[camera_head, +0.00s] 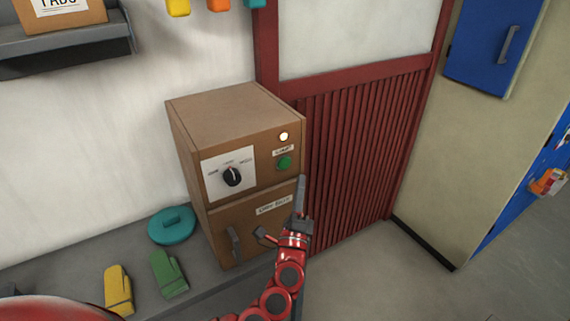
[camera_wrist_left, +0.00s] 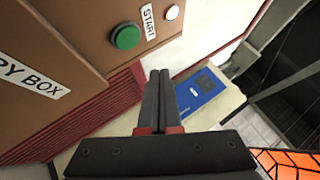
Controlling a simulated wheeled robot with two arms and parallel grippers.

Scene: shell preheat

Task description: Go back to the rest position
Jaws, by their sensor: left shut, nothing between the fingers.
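My left gripper (camera_head: 300,200) is in front of the right edge of the brown dry box (camera_head: 232,100), a little below its green start button (camera_head: 284,162). In the left wrist view its two dark fingers (camera_wrist_left: 159,98) are pressed together with nothing between them. The green button also shows in the wrist view (camera_wrist_left: 125,37), apart from the fingertips. A pale round lamp (camera_head: 283,136) sits above the button and looks lit. The black dial (camera_head: 232,176) is on the white panel at the left of the front. My right gripper is not in view.
A dark red slatted panel (camera_head: 365,150) stands right of the box. The floor (camera_head: 365,270) right of my arm is clear.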

